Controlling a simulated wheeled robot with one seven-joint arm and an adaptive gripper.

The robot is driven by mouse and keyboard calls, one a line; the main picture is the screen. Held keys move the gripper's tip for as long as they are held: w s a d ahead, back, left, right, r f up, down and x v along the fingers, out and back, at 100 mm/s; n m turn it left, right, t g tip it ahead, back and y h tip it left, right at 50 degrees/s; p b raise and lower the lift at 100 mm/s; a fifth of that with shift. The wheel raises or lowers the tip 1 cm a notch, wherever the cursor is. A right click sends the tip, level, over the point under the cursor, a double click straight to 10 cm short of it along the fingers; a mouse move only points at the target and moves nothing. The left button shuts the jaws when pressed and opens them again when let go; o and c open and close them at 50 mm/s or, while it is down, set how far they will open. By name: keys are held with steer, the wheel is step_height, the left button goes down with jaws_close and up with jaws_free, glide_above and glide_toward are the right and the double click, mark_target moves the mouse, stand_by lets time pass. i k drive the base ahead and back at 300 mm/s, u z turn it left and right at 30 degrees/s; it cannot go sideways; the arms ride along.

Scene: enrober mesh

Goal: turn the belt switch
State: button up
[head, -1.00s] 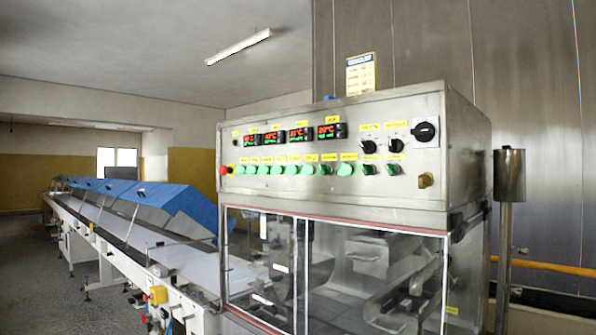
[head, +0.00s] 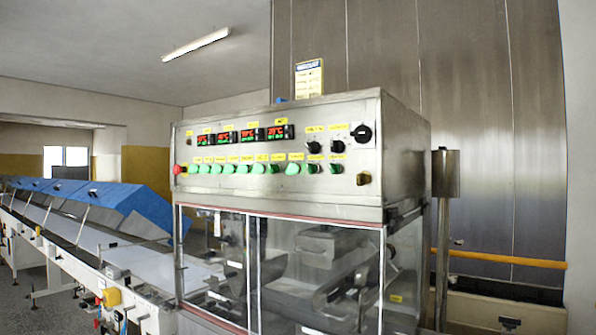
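The control panel (head: 230,150) is the steel front of the enrober cabinet in the middle of the head view. It carries a row of green switches (head: 229,168), two black knobs (head: 313,147) and (head: 337,146) at right, and a larger black rotary switch (head: 361,133) at the upper right. Small green switches sit below the knobs. Yellow labels mark the controls, but their print is too small to read, so I cannot tell which is the belt switch. My gripper is not in view.
A red emergency button (head: 177,169) is at the panel's left end. Glass doors (head: 215,262) are below. A conveyor with blue covers (head: 110,207) runs off to the left. A steel post (head: 444,225) and a yellow pipe (head: 500,258) stand at right.

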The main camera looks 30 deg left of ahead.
mark_target(258, 169)
steer(key=z, duration=0.05)
steer(key=k, duration=0.6)
steer(key=u, duration=0.95)
steer(key=i, duration=0.25)
steer(key=u, duration=0.05)
